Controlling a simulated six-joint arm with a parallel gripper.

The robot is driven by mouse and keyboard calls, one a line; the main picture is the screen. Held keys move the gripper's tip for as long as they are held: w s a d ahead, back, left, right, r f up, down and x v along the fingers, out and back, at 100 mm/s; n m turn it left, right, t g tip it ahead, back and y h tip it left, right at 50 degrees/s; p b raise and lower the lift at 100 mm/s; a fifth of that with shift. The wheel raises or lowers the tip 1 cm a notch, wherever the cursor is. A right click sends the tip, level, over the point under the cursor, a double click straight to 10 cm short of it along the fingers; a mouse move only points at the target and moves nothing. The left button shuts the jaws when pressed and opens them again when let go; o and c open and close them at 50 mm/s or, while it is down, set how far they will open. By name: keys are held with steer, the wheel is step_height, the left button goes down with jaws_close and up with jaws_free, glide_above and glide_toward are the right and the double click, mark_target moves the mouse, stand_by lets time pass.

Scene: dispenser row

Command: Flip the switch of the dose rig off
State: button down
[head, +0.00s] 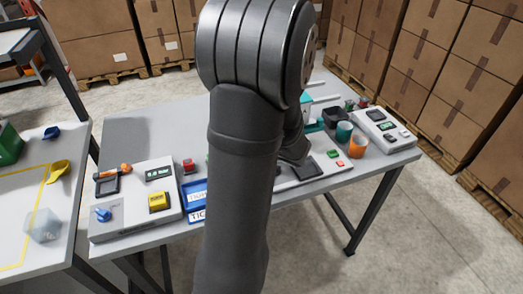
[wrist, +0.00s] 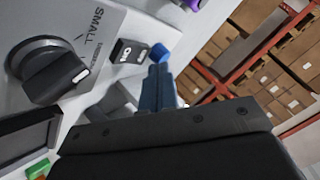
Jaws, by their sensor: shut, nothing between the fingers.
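In the wrist view my gripper (wrist: 158,72) is shut and empty, its fingertips close together over a pale rig (wrist: 105,62). A small dark block with a white lettered face (wrist: 130,52), which seems to read ON, sits just left of the fingertips. It may be the switch; I cannot tell its position or whether the fingers touch it. A blue piece (wrist: 159,52) shows right beyond the tips. A big dark knob (wrist: 50,70) marked SMALL is at the left. In the head view my arm hides my fingertips and much of the middle rig.
In the head view a left rig (head: 130,222) carries a display, a yellow button and a blue knob. A teal cup (head: 344,132), an orange cup (head: 357,146) and another rig (head: 388,130) stand at the right. The table's back left is clear.

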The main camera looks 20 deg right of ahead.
steer(key=shift+f, duration=0.1)
steer(key=shift+f, duration=0.3)
steer(key=shift+w+f, duration=0.1)
steer(key=shift+f, duration=0.25)
stand_by(0.7)
steer(key=shift+r, duration=0.1)
steer(key=shift+r, duration=0.65)
steer(key=shift+s+r, duration=0.25)
steer(key=shift+r, duration=1)
steer(key=shift+s+r, duration=0.2)
steer(key=shift+r, duration=1.05)
steer(key=shift+s+r, duration=0.15)
steer(key=shift+r, duration=0.8)
steer(key=shift+s+r, duration=0.1)
steer(key=shift+r, duration=0.85)
